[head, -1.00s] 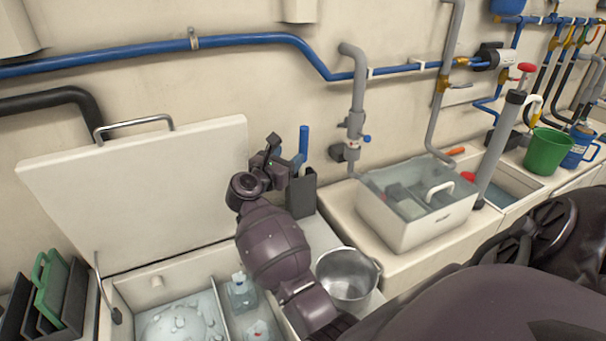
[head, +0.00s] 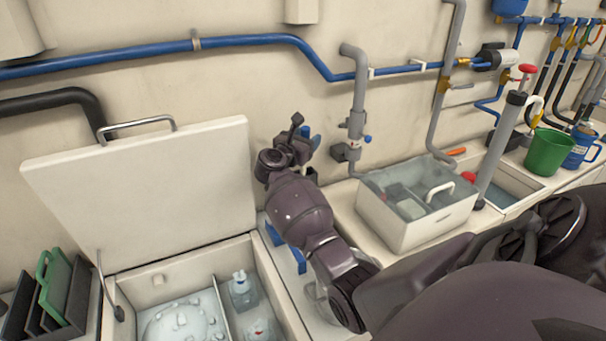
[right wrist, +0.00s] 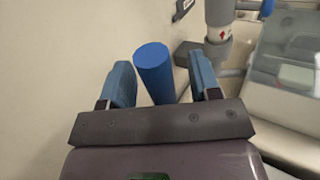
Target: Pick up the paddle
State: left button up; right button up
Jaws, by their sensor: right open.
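A blue round handle, apparently the paddle's, stands upright; its end shows in the right wrist view (right wrist: 153,68). The paddle's lower part is hidden. My right gripper (right wrist: 161,60) is open, with its two blue-padded fingers on either side of the handle. The handle lies nearer the left finger, and a gap shows to the right finger. In the head view my right gripper (head: 306,132) is at the dark holder (head: 312,174) by the back wall and hides most of it. I cannot tell whether a finger touches the handle. My left gripper is not in view.
A raised white lid (head: 145,185) stands left of my right arm, over an open icy bin (head: 265,290). A grey pipe (head: 357,95) with a valve is close right of the gripper. A white box (head: 405,225) with a handle sits farther right.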

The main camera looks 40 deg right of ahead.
jog(key=c, duration=1)
jog(key=shift+r, duration=0.1)
